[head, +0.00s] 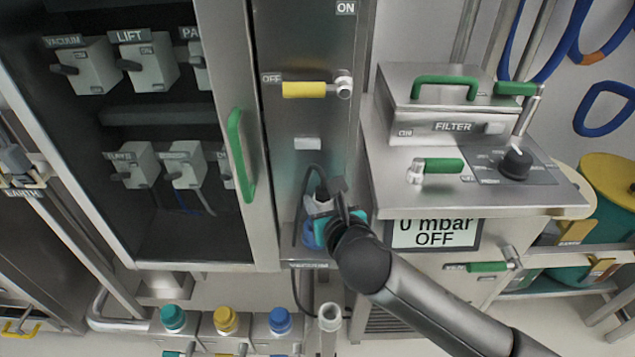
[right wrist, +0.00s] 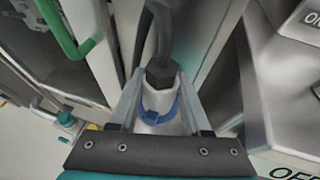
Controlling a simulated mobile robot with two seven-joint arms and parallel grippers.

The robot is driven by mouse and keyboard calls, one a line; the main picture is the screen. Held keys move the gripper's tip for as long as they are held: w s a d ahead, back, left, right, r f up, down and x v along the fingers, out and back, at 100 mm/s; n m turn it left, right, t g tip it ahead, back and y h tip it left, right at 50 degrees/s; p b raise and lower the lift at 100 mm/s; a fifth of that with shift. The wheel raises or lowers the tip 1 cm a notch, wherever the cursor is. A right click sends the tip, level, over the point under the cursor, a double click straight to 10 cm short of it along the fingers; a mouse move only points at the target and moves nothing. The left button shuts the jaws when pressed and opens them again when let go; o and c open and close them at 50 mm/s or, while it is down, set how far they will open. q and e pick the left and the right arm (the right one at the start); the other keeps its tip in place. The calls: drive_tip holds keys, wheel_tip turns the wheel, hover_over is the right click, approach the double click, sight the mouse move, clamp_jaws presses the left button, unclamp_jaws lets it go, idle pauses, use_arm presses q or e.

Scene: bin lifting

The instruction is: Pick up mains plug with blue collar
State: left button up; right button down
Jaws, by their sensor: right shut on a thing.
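The mains plug (right wrist: 158,98) has a pale body, a dark cable end and a blue collar (right wrist: 160,117). In the right wrist view it stands between the two fingers of my right gripper (right wrist: 160,100), which is shut on it. In the head view my right gripper (head: 323,207) is at the lower part of the steel panel, and its wrist hides most of the plug. A blue part (head: 309,236) shows just below the gripper. I cannot tell whether the plug sits in a socket. My left gripper is not in view.
A steel cabinet door with a green handle (head: 240,155) stands open at left. A yellow lever (head: 304,89) is above on the panel. The filter unit (head: 460,135) is close at right. Several coloured caps (head: 226,320) are below left. A dark cable (head: 296,285) hangs below.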

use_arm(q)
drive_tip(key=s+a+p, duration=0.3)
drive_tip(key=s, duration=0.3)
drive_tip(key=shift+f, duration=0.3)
use_arm(e)
drive_tip(key=s+d, duration=0.3)
drive_tip(key=s, duration=1)
drive_tip(key=shift+d, duration=0.2)
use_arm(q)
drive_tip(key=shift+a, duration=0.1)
use_arm(e)
drive_tip(key=shift+w, duration=0.1)
